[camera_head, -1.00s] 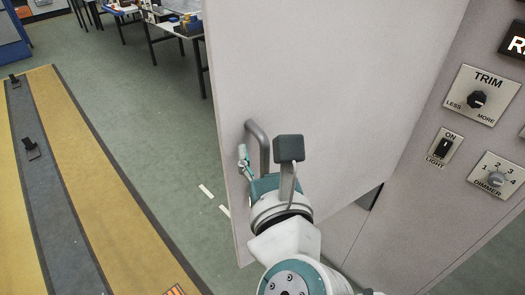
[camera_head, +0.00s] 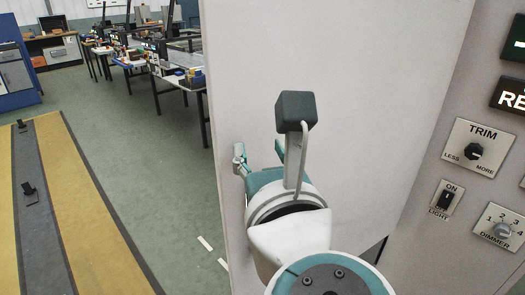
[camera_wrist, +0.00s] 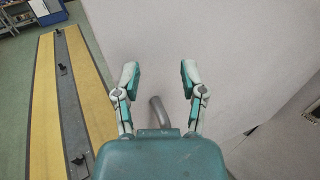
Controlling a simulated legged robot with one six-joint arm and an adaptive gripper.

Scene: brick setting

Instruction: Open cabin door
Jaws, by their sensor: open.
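The cabin door (camera_head: 350,100) is a large pale grey panel filling the middle of the head view, its free edge on the left. It also fills much of the wrist view (camera_wrist: 240,60). My gripper (camera_head: 260,158) is in front of the door near that edge. In the wrist view my gripper (camera_wrist: 159,78) is open, with its two teal and white fingers spread wide. The grey bar handle (camera_wrist: 158,110) shows between the finger bases in the wrist view; I cannot tell its exact depth. In the head view my wrist hides the handle.
A control panel with a trim knob (camera_head: 474,151), light switch (camera_head: 446,200) and dimmer knob (camera_head: 502,230) is close on the right. Left of the door lies open green floor (camera_head: 140,170) with a yellow and grey strip (camera_head: 95,235). Work tables (camera_head: 175,85) stand farther back.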

